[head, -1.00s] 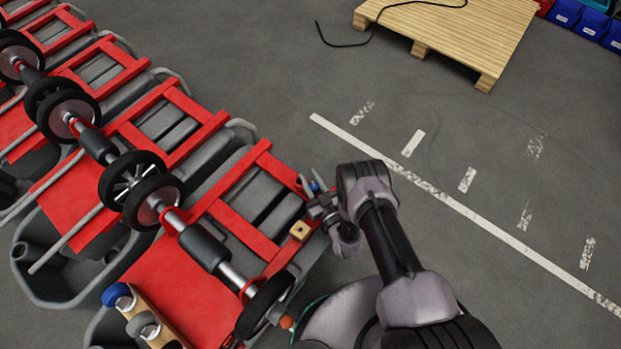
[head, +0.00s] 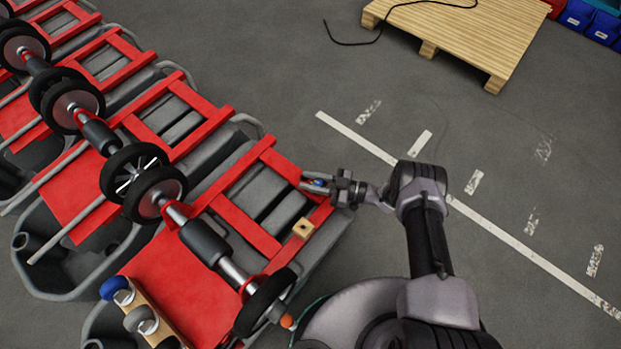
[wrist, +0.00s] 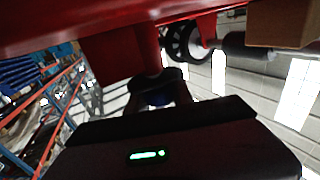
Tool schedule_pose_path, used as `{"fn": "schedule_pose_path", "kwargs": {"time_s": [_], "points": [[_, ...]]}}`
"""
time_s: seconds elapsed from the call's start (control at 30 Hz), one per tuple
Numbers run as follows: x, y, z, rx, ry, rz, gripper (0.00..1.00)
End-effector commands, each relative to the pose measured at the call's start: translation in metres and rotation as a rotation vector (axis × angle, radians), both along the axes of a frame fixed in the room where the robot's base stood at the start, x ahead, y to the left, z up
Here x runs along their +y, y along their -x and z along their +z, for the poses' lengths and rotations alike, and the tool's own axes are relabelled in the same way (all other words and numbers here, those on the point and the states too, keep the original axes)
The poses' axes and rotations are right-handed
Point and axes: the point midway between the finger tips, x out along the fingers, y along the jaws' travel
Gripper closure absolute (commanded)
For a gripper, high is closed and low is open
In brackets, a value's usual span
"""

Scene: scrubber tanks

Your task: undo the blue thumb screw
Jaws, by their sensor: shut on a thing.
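The blue thumb screw (head: 318,183) is at the right corner of the nearest red frame (head: 262,238) in the head view, small and partly hidden by the fingers. My gripper (head: 317,183) reaches it from the right and is shut on it. In the wrist view the blue screw (wrist: 158,99) shows dark between my fingertips (wrist: 157,90), just below a red part of the frame. How far it is turned cannot be seen.
A wooden block with a hole (head: 303,228) sits on the frame close to my gripper. A wheeled axle (head: 205,243) crosses the red frame. A blue knob (head: 113,287) and an orange ball (head: 286,321) are nearer. Open floor lies right, with a pallet (head: 450,35) beyond.

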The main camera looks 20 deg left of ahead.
Motion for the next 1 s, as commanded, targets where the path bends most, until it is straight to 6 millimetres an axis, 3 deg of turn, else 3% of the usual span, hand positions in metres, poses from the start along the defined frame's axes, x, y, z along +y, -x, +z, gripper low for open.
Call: {"fn": "schedule_pose_path", "kwargs": {"time_s": [0.4, 1.0], "points": [[-0.0002, 0.0058, -0.0005, 0.0, 0.0, 0.205, 1.0], [-0.0006, 0.0081, -0.0004, 0.002, 0.0, 0.25, 1.0]]}}
